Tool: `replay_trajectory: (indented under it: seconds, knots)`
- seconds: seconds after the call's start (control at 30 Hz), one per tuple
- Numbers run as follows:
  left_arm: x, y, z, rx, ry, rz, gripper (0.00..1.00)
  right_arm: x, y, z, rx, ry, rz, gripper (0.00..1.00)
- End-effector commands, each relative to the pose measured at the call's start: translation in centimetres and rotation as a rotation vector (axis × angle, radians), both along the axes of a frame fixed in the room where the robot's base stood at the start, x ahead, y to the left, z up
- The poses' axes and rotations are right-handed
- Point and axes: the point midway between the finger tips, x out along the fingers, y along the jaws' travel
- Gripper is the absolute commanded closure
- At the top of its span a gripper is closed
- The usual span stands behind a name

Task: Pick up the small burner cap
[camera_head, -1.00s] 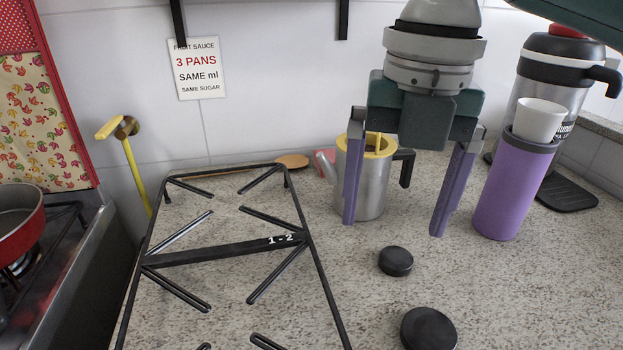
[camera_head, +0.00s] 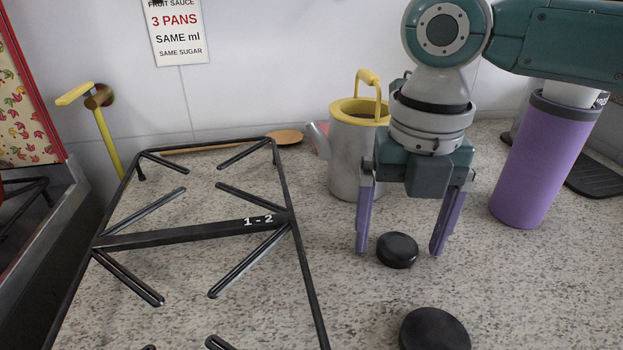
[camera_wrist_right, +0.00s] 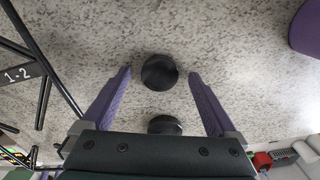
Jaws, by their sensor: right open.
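The small burner cap (camera_head: 397,250) is a black disc lying flat on the speckled counter. My right gripper (camera_head: 399,252) points down over it with its purple fingers apart, one on either side of the cap, and holds nothing. In the right wrist view the small cap (camera_wrist_right: 159,72) shows between the open fingertips (camera_wrist_right: 160,75), with a gap on both sides. How far the tips are above the counter is hard to tell. A larger black burner cap (camera_head: 434,329) lies nearer the front; the wrist view shows it partly hidden (camera_wrist_right: 165,125). My left gripper is not in view.
A black grate (camera_head: 180,236) marked 1-2 stands left of the cap. A grey jug with yellow rim and handle (camera_head: 352,165) is close behind my right gripper. A purple tumbler (camera_head: 540,165) stands to the right. The counter right of the caps is clear.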

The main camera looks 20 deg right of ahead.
Motion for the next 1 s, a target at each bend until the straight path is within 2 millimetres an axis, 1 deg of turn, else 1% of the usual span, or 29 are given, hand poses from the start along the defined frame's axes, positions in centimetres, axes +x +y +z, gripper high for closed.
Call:
replay_trajectory:
  seconds: [0.23,1.0]
  knots:
    - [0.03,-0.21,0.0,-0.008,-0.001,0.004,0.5,0.01,0.02,-0.2,0.0,-0.001,0.001,0.07]
    - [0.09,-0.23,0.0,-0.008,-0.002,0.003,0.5,0.01,0.02,-0.15,0.0,-0.001,0.0,0.94]
